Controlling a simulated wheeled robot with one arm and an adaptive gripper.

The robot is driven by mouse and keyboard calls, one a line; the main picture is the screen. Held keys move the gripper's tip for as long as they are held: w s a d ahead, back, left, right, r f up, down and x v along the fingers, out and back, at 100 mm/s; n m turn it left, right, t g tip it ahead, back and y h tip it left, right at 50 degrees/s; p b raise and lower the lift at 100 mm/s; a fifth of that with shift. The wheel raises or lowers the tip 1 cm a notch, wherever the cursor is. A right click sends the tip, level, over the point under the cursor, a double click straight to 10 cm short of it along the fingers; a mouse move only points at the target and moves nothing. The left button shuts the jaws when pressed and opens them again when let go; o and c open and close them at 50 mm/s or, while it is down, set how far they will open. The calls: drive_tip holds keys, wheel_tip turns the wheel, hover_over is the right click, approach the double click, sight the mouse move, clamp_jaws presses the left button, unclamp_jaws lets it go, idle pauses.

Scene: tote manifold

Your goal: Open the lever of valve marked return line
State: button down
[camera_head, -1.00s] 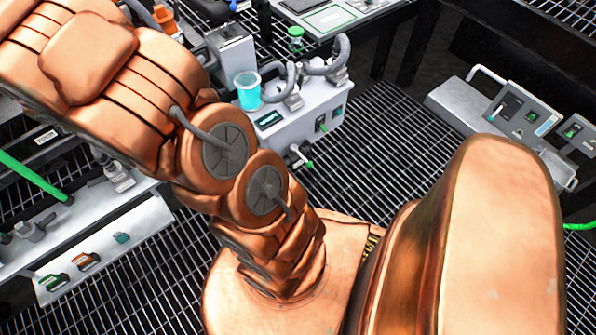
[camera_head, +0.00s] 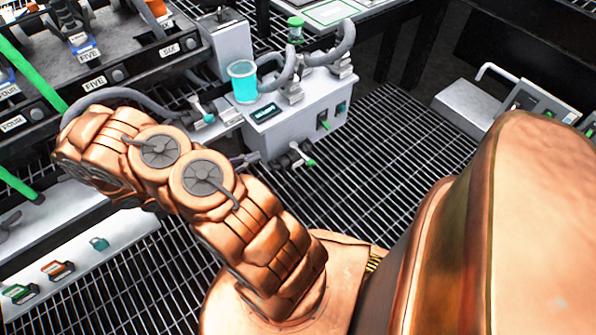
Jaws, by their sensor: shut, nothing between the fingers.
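No marking that reads return line is legible, so I cannot tell which valve bears it. A valve with a teal-green lever (camera_head: 203,112) sits left of the grey pump box (camera_head: 290,132), on the grey hose line. Another valve with a green-tipped lever (camera_head: 304,158) sticks out low at the front of the box. My copper arm rises from the lower middle and bends to the left, in front of the lower left equipment. My gripper is not visible; the arm's far end is turned away at the left.
A beaker of cyan liquid (camera_head: 243,82) stands at the box's left end. Grey hoses (camera_head: 330,48) loop over the box. A rack labelled FIVE and SIX (camera_head: 125,60) is at upper left. A green hose (camera_head: 30,70) crosses the left. Open grating (camera_head: 390,130) lies right of the box.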

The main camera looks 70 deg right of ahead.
wheel_tip(320, 180, down, 18)
drive_tip(key=s+d+n+t+h+b, duration=0.1)
drive_tip(key=n+t+h+b, duration=0.25)
drive_tip(key=n+b, duration=0.2)
drive_tip(key=b, duration=0.5)
approach(302, 155)
drive_tip(key=s+d, duration=0.4)
drive_tip(key=shift+s+d+b, duration=0.35)
drive_tip(key=shift+s+d, duration=0.1)
drive_tip(key=shift+d, duration=0.1)
